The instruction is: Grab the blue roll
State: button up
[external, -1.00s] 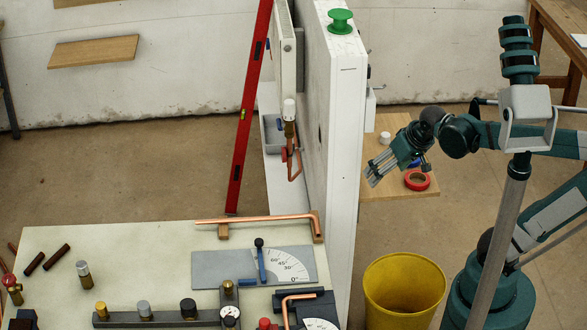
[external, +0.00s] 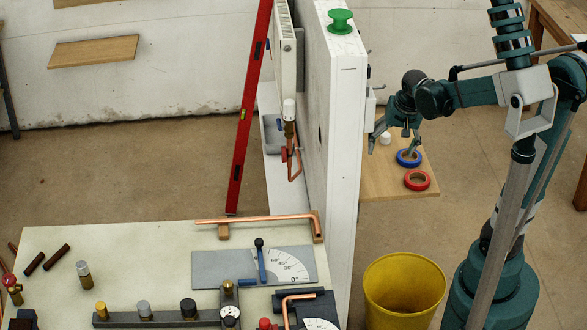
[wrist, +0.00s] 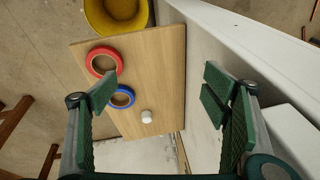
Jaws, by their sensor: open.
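The blue roll (external: 408,158) is a ring of tape lying flat on a wooden board (external: 385,183). It also shows in the wrist view (wrist: 122,97), to the left between my fingers, nearer the left finger. My gripper (external: 393,150) is open and empty, pointing down above the board. In the wrist view my gripper's fingers (wrist: 165,105) stand wide apart.
A red roll (external: 417,180) lies close in front of the blue roll, and a small white cylinder (external: 385,138) stands behind it. A white partition (external: 345,150) rises on the left. A yellow bucket (external: 404,290) stands nearer the camera.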

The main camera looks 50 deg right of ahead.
jog(key=w+d+f+m+g+p, duration=0.25)
jog(key=w+d+m+p, duration=0.2)
jog(key=d, duration=0.65)
jog(key=m+y+p, duration=0.1)
jog(key=m+p, duration=0.1)
jog(key=m, duration=0.2)
send_near(408, 164)
jog(key=w+d, duration=0.2)
jog(key=w, duration=0.1)
jog(key=shift+s+d+f+m+g, duration=0.2)
jog(key=shift+s+d+m+g, duration=0.05)
jog(key=shift+d, duration=0.2)
jog(key=shift+f, duration=0.15)
jog(key=shift+f, duration=1.15)
jog(key=shift+d+f+b, duration=0.15)
jog(key=shift+f+b, duration=0.4)
jog(key=shift+f, duration=2.05)
jog(key=shift+c, duration=0.3)
